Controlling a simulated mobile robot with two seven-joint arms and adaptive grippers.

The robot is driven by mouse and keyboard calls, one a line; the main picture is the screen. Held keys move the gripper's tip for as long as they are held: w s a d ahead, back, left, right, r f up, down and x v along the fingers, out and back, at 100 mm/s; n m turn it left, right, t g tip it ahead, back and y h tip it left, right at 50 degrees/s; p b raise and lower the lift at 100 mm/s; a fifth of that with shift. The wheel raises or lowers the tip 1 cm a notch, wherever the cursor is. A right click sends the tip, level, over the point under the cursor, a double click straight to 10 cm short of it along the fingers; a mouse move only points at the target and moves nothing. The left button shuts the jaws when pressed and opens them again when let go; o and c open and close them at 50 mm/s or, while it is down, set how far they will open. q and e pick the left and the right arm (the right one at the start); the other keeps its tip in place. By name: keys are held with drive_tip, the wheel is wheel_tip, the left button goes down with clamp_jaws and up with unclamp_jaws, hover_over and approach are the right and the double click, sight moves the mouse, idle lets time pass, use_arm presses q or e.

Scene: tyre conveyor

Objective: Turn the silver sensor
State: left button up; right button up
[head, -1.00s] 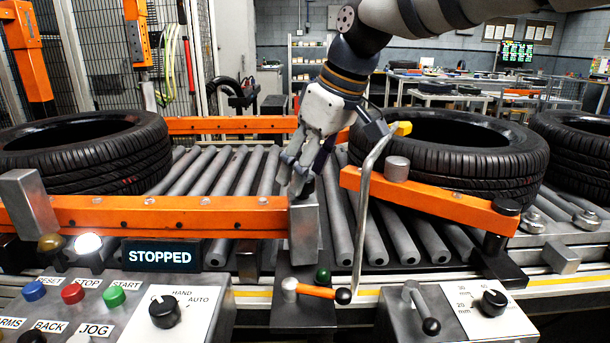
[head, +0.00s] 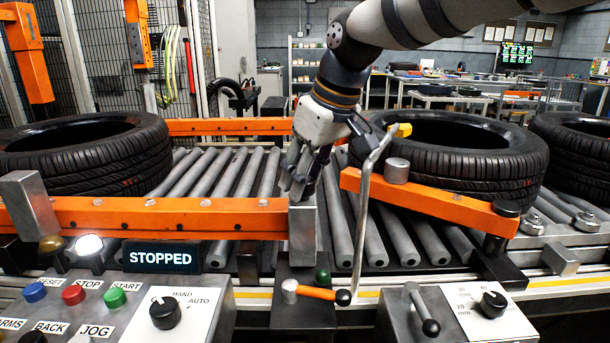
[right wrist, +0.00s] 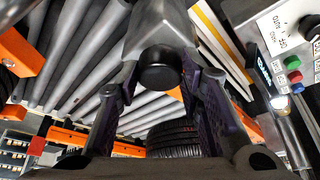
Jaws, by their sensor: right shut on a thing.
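The silver sensor (head: 302,236) is an upright metal block at the right end of the left orange guide rail, beside the rollers. In the right wrist view, the sensor's silver body (right wrist: 160,28) with a round black cap lies between my two fingers. My right gripper (head: 300,180) comes down from above and is shut on the sensor's top. My left gripper is not in view.
A bent metal rod (head: 364,210) with a yellow tip stands just right of the gripper. Orange rails (head: 150,217) flank the sensor. Tyres (head: 450,150) lie on the rollers at both sides. A control panel (head: 120,310) is in front, its display reading STOPPED.

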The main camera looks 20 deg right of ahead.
drive_tip(key=o, duration=1.2)
drive_tip(key=shift+c, duration=0.2)
drive_tip(key=v, duration=1.2)
drive_tip(key=shift+d, duration=0.1)
